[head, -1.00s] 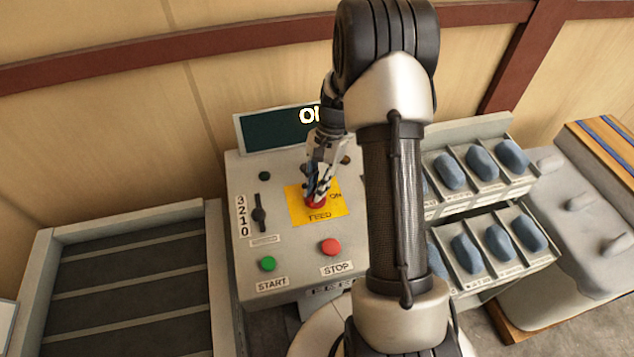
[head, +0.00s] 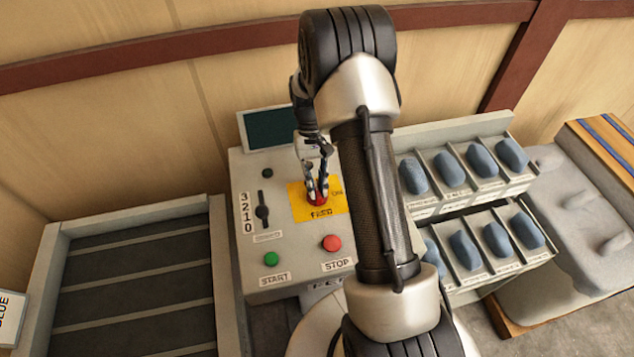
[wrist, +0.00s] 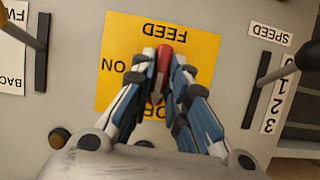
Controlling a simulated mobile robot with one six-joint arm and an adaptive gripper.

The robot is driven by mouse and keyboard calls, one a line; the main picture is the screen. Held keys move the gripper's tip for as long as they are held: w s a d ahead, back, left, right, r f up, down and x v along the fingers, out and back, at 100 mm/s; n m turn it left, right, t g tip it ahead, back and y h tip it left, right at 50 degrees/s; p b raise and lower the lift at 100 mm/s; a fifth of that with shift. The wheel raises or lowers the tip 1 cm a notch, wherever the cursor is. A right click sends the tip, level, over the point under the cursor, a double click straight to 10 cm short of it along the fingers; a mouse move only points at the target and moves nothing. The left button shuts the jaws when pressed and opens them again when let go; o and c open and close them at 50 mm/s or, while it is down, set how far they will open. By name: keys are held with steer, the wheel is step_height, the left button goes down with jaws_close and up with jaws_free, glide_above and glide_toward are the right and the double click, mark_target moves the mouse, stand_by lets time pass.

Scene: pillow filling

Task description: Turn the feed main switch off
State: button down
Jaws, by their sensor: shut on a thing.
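The feed main switch is a red handle (head: 319,200) on a yellow plate (head: 336,207) on the sloped grey control panel. In the wrist view the red handle (wrist: 163,58) shows between my fingertips, with a pale pointed mark on its near end towards the partly covered OFF lettering. The ON label is off to one side of it. My gripper (head: 317,195) is shut on the handle from above; it also shows in the wrist view (wrist: 164,62). The fingers cover part of the plate.
The panel's display (head: 268,128) is dark. A speed slider (head: 262,212) stands left of the plate. A green START button (head: 270,259) and a red STOP button (head: 331,243) sit below. Racks of blue pillows (head: 465,246) stand right, a conveyor (head: 140,290) left.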

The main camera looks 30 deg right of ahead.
steer(key=shift+n, duration=0.3)
steer(key=c, duration=1.6)
jaws_free()
steer(key=shift+o, duration=0.2)
steer(key=v, duration=1.2)
steer(key=shift+a, duration=0.15)
